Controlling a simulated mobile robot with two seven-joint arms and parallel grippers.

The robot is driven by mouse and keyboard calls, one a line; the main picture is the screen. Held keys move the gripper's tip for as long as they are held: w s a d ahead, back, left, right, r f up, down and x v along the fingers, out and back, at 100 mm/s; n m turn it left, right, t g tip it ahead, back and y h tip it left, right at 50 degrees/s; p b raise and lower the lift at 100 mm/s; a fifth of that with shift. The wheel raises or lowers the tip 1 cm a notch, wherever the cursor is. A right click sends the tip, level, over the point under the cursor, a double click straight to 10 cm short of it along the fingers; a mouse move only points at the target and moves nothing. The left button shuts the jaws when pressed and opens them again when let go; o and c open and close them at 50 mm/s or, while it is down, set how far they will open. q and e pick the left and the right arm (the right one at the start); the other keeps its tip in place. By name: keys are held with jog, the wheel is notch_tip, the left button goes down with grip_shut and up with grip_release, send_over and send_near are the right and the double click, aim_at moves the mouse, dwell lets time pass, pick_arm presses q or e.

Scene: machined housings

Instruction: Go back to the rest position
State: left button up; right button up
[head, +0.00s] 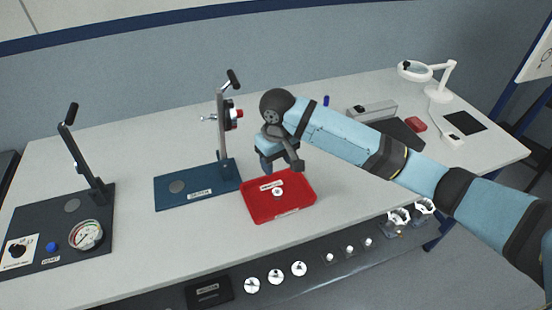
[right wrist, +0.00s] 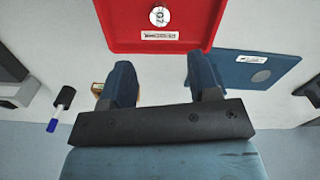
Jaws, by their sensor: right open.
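My right gripper (head: 281,166) is open and empty, above the back edge of a red tray (head: 295,208). In the right wrist view its two dark fingers (right wrist: 163,78) stand apart with nothing between them. The red tray (right wrist: 120,37) lies beyond the fingertips there. A small round metal part (head: 278,192) sits in the tray; it also shows in the right wrist view (right wrist: 159,16) with dark marks on top. My left gripper is not in view.
Left of the tray stands a blue-based lever press (head: 205,195); a dark-based press with a gauge (head: 85,235) is at far left. A magnifier lamp (head: 440,75) and a small red block (head: 416,124) are at right. Knobs (head: 276,277) line the front panel.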

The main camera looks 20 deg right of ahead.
jog(key=s+a+f+n+t+y, duration=0.15)
jog(key=s+f, duration=0.25)
jog(key=s, duration=0.4)
jog(key=s+a+f+m+y, duration=0.1)
jog(key=s+a+f+y, duration=0.15)
jog(key=s, duration=0.55)
jog(key=s+d+m+t+h, duration=0.2)
jog(key=s+d+h, duration=0.2)
jog(key=s+d, duration=1.05)
pick_arm(q)
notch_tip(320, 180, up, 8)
jog(key=p, duration=0.8)
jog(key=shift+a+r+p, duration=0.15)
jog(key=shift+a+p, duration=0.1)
jog(key=shift+p, duration=0.15)
pick_arm(e)
jog(key=w+a+f+n+t+y, duration=0.1)
jog(key=w+a+f+t+y, duration=0.2)
jog(key=w+a+f+t, duration=0.2)
jog(key=a+t, duration=0.2)
jog(key=shift+a+f, duration=0.3)
jog(key=shift+f, duration=0.1)
